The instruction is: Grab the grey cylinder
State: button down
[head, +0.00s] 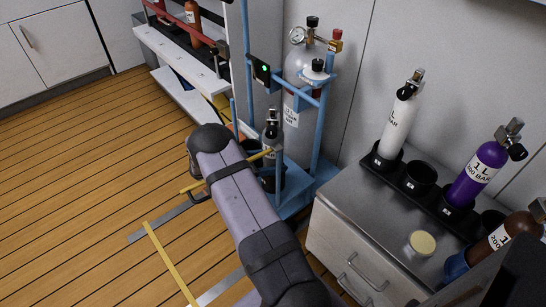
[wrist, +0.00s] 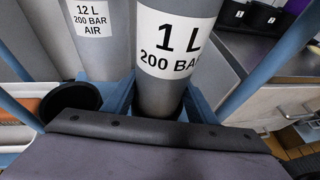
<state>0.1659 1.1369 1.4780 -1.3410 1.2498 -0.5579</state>
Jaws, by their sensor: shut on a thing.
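The grey cylinder (head: 271,142), with a dark valve on top, stands upright in the blue stand, beside the large grey cylinder. In the wrist view the grey cylinder (wrist: 172,50) fills the upper middle, with a white "1 L 200 BAR" label. My gripper (wrist: 165,118) is shut on it; a dark padded edge lies across its lower part. In the head view my arm hides most of the gripper. The cylinder's base is hidden in the wrist view, and I cannot tell if it rests on the stand.
The blue stand (head: 322,170) holds the large 12 L air cylinder (head: 301,70) close by. A grey cabinet (head: 340,225) on the right carries a black holder with white (head: 396,128), purple (head: 478,172) and brown (head: 505,232) cylinders. A white shelf (head: 180,60) stands at the back left.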

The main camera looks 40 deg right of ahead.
aim_at(273, 118)
jog(key=shift+w+r, duration=0.1)
jog(key=shift+r, duration=0.25)
notch_tip(273, 118, up, 18)
jog(key=p, duration=0.5)
jog(key=shift+f, duration=0.1)
